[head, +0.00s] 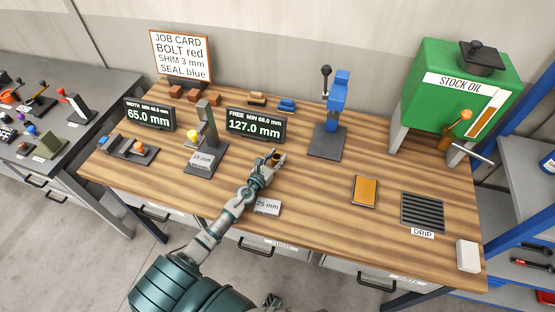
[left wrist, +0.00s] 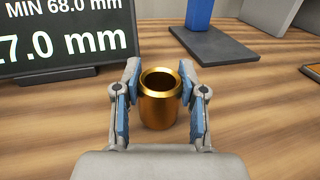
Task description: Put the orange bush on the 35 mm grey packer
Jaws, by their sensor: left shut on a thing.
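The orange bush (head: 276,158) is a small hollow metallic cylinder. In the left wrist view the bush (left wrist: 160,100) is upright between the blue-padded fingers, its open top showing. My left gripper (head: 273,162) is shut on it, at or just above the wooden bench; I cannot tell which. A grey packer (head: 202,160), whose label looks like 35 mm, sits on the dark base of an upright stand, left of my left gripper. Another grey packer (head: 267,206), labelled 25 mm, lies at the front of the bench. My right gripper is not in view.
The gauge stand's column (head: 208,124) rises behind the packer. A 127.0 mm display (head: 255,125) stands behind my left gripper. A blue press (head: 334,105) stands at back right. An orange notebook-like block (head: 365,191) lies to the right. Bare bench lies between.

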